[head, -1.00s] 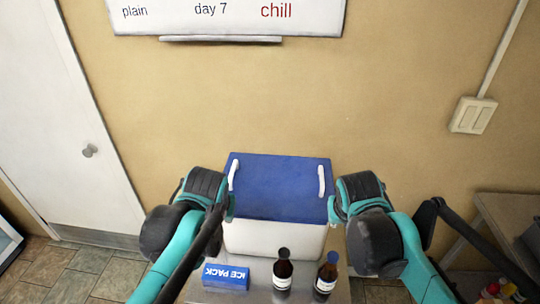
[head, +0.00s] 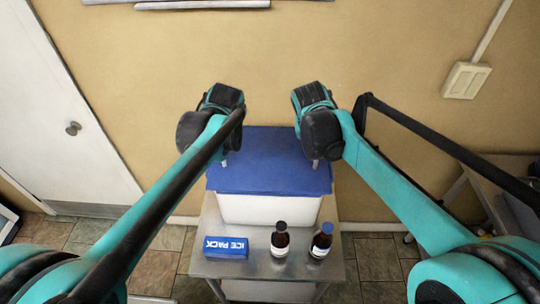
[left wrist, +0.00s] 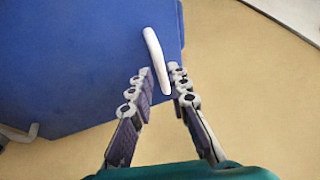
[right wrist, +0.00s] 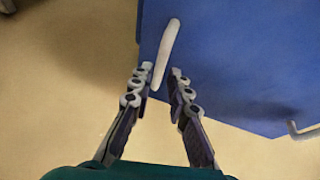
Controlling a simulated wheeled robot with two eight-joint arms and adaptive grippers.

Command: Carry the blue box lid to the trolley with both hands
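The blue box lid (head: 268,170) lies flat on a white box (head: 268,209) on a metal stand. It has two white handles, one near each side. The left wrist view shows one handle (left wrist: 156,58) with its near end between the two fingers of my left gripper (left wrist: 160,75). The right wrist view shows the other handle (right wrist: 166,53) with its near end between the fingers of my right gripper (right wrist: 159,74). Both grippers are open, with gaps beside the handles. In the head view my grippers hide most of the handles and the fingertips.
A blue ice pack box (head: 226,247) and two dark bottles, one black-capped (head: 280,240) and one blue-capped (head: 321,240), stand on the metal stand (head: 260,266) in front of the white box. A wall is close behind. A table (head: 495,185) stands at the right.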

